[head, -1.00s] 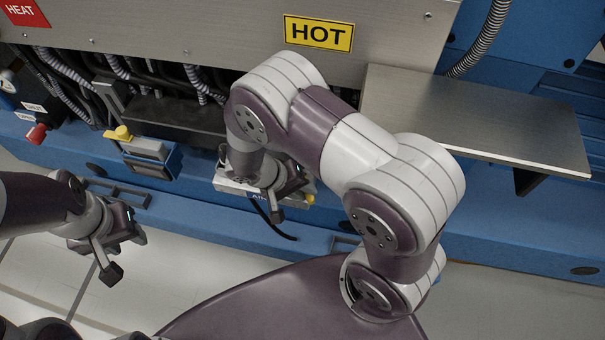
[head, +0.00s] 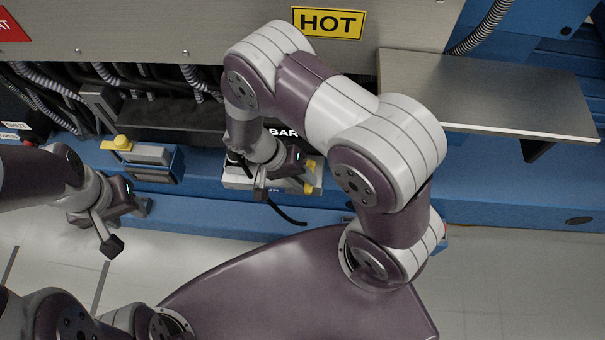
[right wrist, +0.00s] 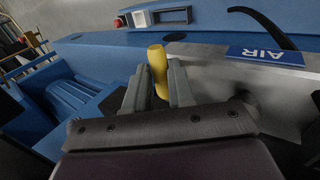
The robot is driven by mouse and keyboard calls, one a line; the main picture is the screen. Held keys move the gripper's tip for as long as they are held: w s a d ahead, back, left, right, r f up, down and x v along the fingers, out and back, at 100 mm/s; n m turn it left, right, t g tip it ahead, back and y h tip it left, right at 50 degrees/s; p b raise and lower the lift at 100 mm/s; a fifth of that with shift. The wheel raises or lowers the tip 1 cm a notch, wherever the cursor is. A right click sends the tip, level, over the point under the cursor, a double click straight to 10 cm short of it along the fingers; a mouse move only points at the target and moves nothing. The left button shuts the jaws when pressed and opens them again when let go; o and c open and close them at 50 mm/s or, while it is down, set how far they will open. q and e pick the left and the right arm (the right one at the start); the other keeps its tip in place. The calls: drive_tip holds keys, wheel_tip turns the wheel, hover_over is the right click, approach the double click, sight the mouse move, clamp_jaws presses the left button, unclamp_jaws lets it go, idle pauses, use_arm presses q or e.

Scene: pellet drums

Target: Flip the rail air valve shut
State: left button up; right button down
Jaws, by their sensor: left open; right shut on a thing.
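The rail air valve is a pale grey block (head: 236,176) on the blue rail, with a yellow lever (head: 311,175) at its right end. My right gripper (head: 286,184) is at the block and partly hides it. In the right wrist view the yellow lever (right wrist: 158,66) stands between the two fingers (right wrist: 156,92), which are shut on it. A blue AIR label (right wrist: 265,54) is on the block beside them. My left gripper (head: 128,226) is open and empty, left of the valve and in front of the rail.
A second yellow-knobbed device (head: 146,156) sits on the rail to the left. A metal shelf (head: 480,90) juts out at the right. A yellow HOT sign (head: 328,22) is on the panel above. A black hose (head: 288,214) hangs below the valve. Floor is clear at right.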

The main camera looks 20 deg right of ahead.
drive_tip(key=shift+w, duration=0.1)
drive_tip(key=c, duration=1)
unclamp_jaws()
drive_tip(key=shift+o, duration=0.2)
drive_tip(key=p+v, duration=0.7)
drive_tip(key=v, duration=0.5)
drive_tip(key=shift+a+r, duration=0.25)
drive_tip(key=shift+w, duration=0.1)
